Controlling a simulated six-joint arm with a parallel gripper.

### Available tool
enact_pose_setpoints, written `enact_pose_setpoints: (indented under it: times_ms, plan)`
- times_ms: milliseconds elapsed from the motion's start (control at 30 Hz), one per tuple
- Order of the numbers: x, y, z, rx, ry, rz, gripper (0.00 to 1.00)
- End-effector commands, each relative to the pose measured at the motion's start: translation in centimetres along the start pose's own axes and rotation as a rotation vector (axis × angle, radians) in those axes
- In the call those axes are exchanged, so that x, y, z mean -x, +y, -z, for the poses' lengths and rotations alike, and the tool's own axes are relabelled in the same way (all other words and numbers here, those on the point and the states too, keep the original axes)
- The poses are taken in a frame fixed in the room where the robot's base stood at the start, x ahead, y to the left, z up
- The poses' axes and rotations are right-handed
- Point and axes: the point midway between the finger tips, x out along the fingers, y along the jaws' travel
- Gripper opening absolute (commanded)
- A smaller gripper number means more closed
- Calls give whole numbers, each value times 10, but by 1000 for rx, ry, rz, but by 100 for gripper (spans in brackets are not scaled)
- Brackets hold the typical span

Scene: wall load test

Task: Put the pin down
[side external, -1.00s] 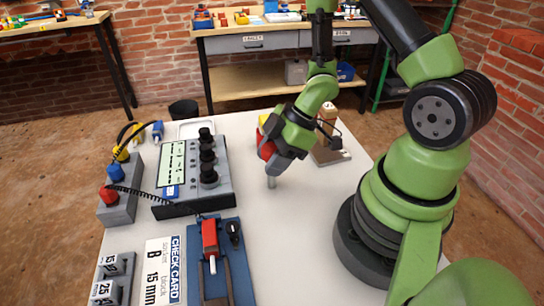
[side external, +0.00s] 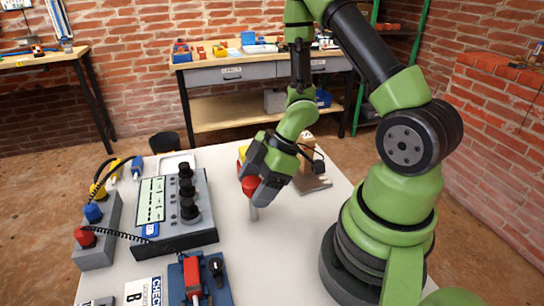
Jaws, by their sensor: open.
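The pin (side external: 253,212) has a grey shaft and what looks like a red head (side external: 250,187). It appears upright, with its lower end at or very near the white tabletop; exact contact is hard to tell. My gripper (side external: 258,181) is open, its dark fingers tilted down at the red head. One finger lies to the right of the head and hides part of it. I cannot tell whether a finger still touches it.
A console with black knobs (side external: 188,199) stands left of the pin, beside a grey box with coloured plugs (side external: 96,236). A blue fixture with a red handle (side external: 192,275) is in front. A wooden block on a plate (side external: 312,181) stands behind right. White table around the pin is clear.

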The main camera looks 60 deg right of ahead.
Motion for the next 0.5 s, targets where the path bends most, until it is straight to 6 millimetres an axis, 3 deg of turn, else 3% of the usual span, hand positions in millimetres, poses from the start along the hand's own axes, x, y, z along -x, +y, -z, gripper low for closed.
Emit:
enact_pose_setpoints:
  times_ms: [100, 500]
  plan:
    - [22, 1, 0, 1, -2, -10, 67]
    - [79, 1, -1, 1, -4, -9, 67]
